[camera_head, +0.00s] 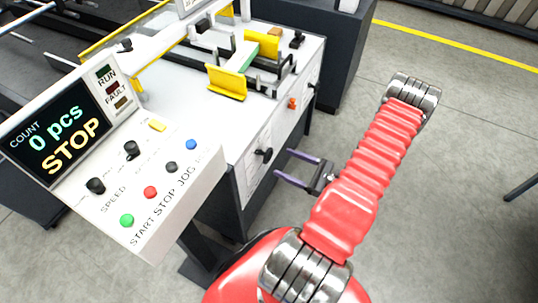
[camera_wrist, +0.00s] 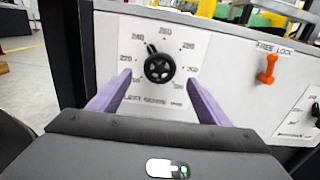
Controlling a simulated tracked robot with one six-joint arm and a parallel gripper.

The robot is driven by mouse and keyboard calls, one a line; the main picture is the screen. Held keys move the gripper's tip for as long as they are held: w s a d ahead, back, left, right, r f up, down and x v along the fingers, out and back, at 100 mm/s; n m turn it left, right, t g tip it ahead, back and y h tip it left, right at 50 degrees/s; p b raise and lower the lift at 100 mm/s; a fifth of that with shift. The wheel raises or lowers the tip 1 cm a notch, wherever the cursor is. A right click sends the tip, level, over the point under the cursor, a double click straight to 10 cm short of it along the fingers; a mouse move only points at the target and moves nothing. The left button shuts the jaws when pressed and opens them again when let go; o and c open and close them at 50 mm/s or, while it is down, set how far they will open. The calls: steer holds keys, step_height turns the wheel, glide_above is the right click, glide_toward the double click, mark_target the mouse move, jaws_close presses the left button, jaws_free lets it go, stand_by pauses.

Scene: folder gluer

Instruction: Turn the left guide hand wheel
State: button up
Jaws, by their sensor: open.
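In the head view the wheel (camera_head: 263,154) is on the machine's side panel. My gripper (camera_wrist: 158,88) is open, its two purple fingers pointing at the panel, one on each side of the wheel and lower. In the head view my gripper (camera_head: 297,168) is just right of the wheel, with a gap between them. The fingers hold nothing.
An orange lever (camera_wrist: 268,68) marked as a lock is right of the wheel. Another dark knob (camera_wrist: 315,108) is at the right edge. The control console (camera_head: 130,170) with a STOP display stands left of the gripper. Open floor (camera_head: 450,170) lies to the right.

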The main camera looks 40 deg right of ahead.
mark_target(270, 156)
steer(key=shift+x, duration=4.15)
steer(key=c, duration=1.1)
